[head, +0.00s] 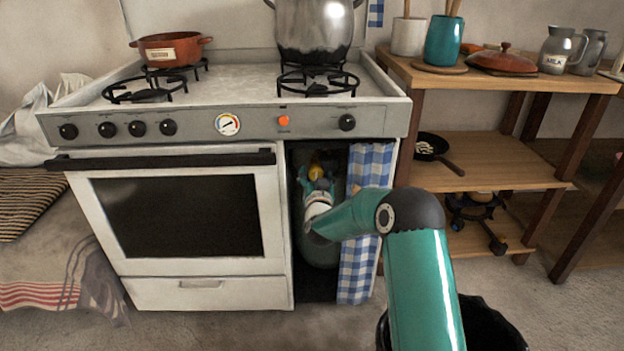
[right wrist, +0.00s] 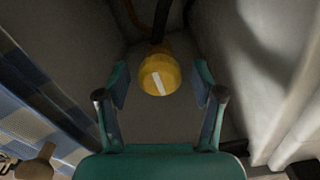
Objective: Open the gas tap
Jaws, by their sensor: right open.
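The gas tap is a yellow round knob (right wrist: 160,72) with a white bar mark, in the middle of the right wrist view. The mark runs slightly slanted, close to upright in that picture. In the head view the yellow knob (head: 317,166) shows inside the open compartment right of the oven. My right gripper (right wrist: 161,84) is open, one finger on each side of the knob, with visible gaps to both. It also shows in the head view (head: 316,181), reaching into the compartment. A grey-green rounded body (head: 318,252) stands below it, partly hidden by my arm. My left gripper is not in view.
A blue checked curtain (head: 358,270) hangs at the compartment's right side, close to my right arm. The oven (head: 180,215) borders it on the left. The stove (head: 240,87) above holds a steel pot (head: 314,30) and a brown pan (head: 170,50). Wooden shelves (head: 490,160) stand at right.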

